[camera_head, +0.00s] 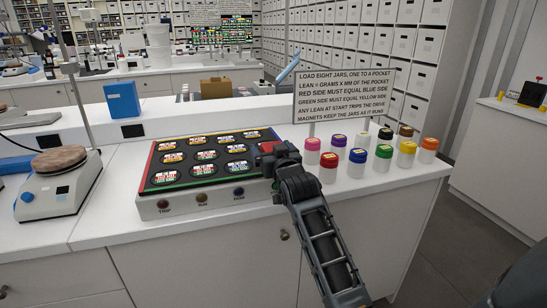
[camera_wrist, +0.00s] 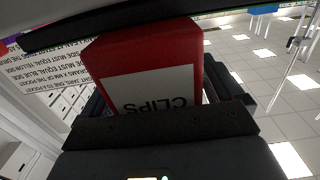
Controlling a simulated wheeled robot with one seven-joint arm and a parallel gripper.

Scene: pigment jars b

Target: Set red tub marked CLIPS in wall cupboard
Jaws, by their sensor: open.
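The red tub (camera_wrist: 190,50) has a white label reading CLIPS, upside down in the wrist view. It fills the space ahead of my gripper (camera_wrist: 168,105), between the dark fingers. In the head view only a small red part of the tub (camera_head: 267,147) shows, at the right end of the pocket board. My gripper (camera_head: 277,157) covers the rest of it. The fingers are open around the tub. I cannot tell whether they touch it, or what the tub rests on. I cannot pick out a wall cupboard with certainty.
The black pocket board (camera_head: 162,190) lies left of my gripper. Several coloured-lid jars (camera_head: 328,168) stand to the right, below a white sign (camera_head: 343,96). A hotplate (camera_head: 58,190) and blue box (camera_head: 122,100) are at the left.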

